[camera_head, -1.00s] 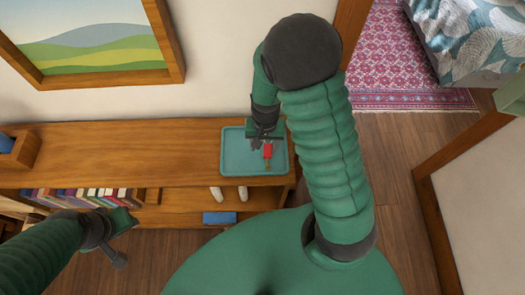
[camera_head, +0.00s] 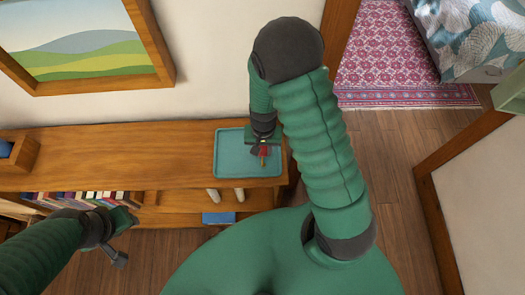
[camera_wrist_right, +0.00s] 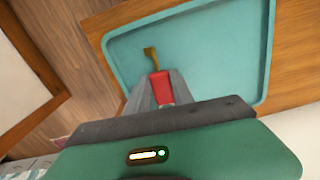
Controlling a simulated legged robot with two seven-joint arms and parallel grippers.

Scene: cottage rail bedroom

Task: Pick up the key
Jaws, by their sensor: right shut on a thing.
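The key has a red head and a brass-coloured shaft. In the right wrist view its red head (camera_wrist_right: 161,87) sits between the fingers of my right gripper (camera_wrist_right: 160,98), and its brass end (camera_wrist_right: 151,55) sticks out beyond them. In the head view the key (camera_head: 263,154) shows small over the teal tray (camera_head: 230,168), below my right gripper (camera_head: 263,147). The right gripper is shut on the key. I cannot tell whether the key touches the tray. My left gripper (camera_head: 128,220) is in front of the shelf at lower left, away from the key; its fingers are unclear.
The tray lies on a long wooden shelf unit (camera_head: 130,160). Books (camera_head: 85,198) and a blue box (camera_head: 218,218) are on lower levels. A wooden box (camera_head: 25,155) stands at the left end. A framed picture (camera_head: 85,50) hangs on the wall behind. Open floor (camera_head: 390,165) lies to the right.

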